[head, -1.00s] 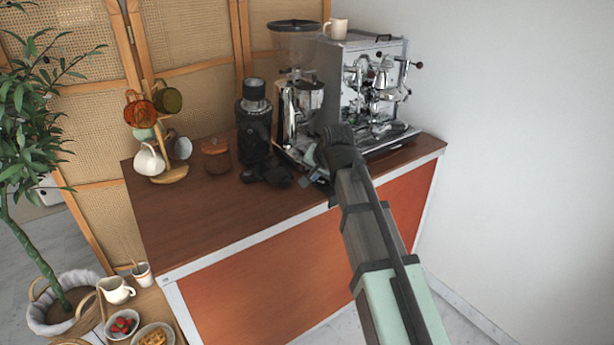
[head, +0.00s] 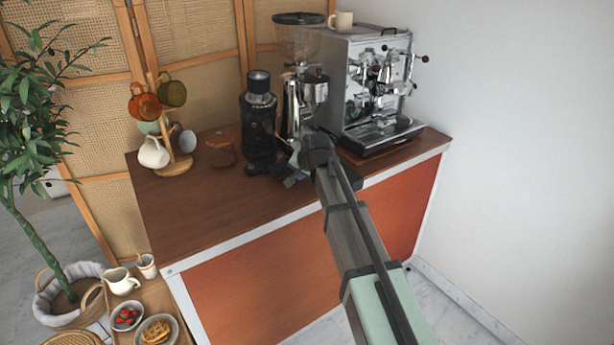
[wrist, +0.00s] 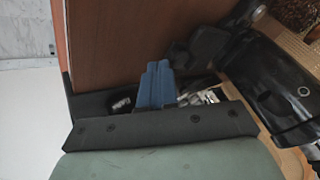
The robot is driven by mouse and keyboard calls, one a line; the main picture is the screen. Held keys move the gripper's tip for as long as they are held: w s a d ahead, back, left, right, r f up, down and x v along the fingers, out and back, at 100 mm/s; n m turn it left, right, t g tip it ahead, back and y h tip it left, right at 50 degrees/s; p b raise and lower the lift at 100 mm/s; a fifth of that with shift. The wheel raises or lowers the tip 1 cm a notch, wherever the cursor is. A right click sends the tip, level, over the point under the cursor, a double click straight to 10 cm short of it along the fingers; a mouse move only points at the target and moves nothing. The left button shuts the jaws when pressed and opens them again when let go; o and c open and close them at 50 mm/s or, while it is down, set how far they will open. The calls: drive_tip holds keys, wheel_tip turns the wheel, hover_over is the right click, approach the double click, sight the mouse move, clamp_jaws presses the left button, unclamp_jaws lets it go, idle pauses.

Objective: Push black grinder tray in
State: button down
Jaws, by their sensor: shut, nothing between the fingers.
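The black grinder (head: 260,125) stands upright on the brown counter, left of the silver grinder. Its black tray (head: 260,168) shows low at its front, close to the base; whether it is fully in I cannot tell. In the wrist view the grinder's black body (wrist: 268,85) lies at the right, with a dark part that looks like the tray (wrist: 200,48) beside it. My gripper (head: 288,180) is low over the counter, just right of the tray. Its blue fingers (wrist: 155,82) are together and empty. I cannot tell whether they touch the tray.
The silver grinder (head: 298,50) and the espresso machine (head: 375,85) stand close behind and right of my gripper. A wooden-coloured jar (head: 221,151) and a mug tree (head: 174,167) stand left. The counter's front left (head: 205,205) is clear.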

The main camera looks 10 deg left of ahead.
sight(284, 166)
drive_tip(key=shift+a, duration=0.1)
idle(0.3)
drive_tip(key=w+a, duration=0.5)
drive_tip(key=w, duration=0.1)
drive_tip(key=shift+a, duration=0.4)
